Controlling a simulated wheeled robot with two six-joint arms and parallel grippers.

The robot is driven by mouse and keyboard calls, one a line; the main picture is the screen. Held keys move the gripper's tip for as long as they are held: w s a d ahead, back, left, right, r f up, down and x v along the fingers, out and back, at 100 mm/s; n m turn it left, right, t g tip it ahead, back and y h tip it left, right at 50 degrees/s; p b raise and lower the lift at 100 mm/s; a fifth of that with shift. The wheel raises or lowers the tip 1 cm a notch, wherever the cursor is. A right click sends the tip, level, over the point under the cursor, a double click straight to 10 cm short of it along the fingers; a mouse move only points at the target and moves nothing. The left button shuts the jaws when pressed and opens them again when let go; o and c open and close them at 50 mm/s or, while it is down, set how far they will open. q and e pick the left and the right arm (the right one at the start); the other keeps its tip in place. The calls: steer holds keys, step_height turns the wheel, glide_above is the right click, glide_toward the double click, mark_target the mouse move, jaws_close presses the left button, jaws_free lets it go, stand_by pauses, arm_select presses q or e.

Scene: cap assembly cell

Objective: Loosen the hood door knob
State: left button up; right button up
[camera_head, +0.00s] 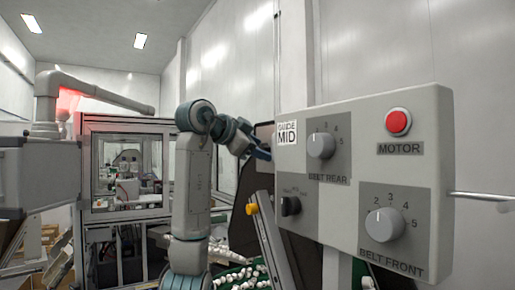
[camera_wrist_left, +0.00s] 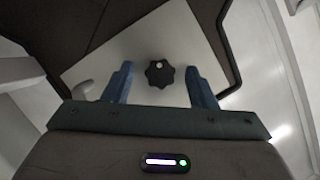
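The hood door knob (camera_wrist_left: 160,74) is a black lobed knob with a pale centre, on a light panel in the left wrist view. My left gripper (camera_wrist_left: 160,86) is open, with one blue finger on each side of the knob and a gap between each finger and the knob. I cannot tell how far the fingertips are from the panel. In the head view my left arm rises in the middle and bends right, and the left gripper (camera_head: 262,150) is partly hidden behind the control box. The knob is hidden there. My right gripper is in neither view.
A grey control box (camera_head: 343,225) with a red motor button (camera_head: 398,122) and several dials fills the right of the head view. A machine with a glass window (camera_head: 127,172) stands at the left. White caps (camera_head: 243,277) lie on a green belt below.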

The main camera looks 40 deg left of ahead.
arm_select(q)
steer(key=p+v, duration=0.1)
steer(key=v, duration=0.9)
steer(key=shift+s, duration=0.4)
steer(key=shift+r, duration=0.1)
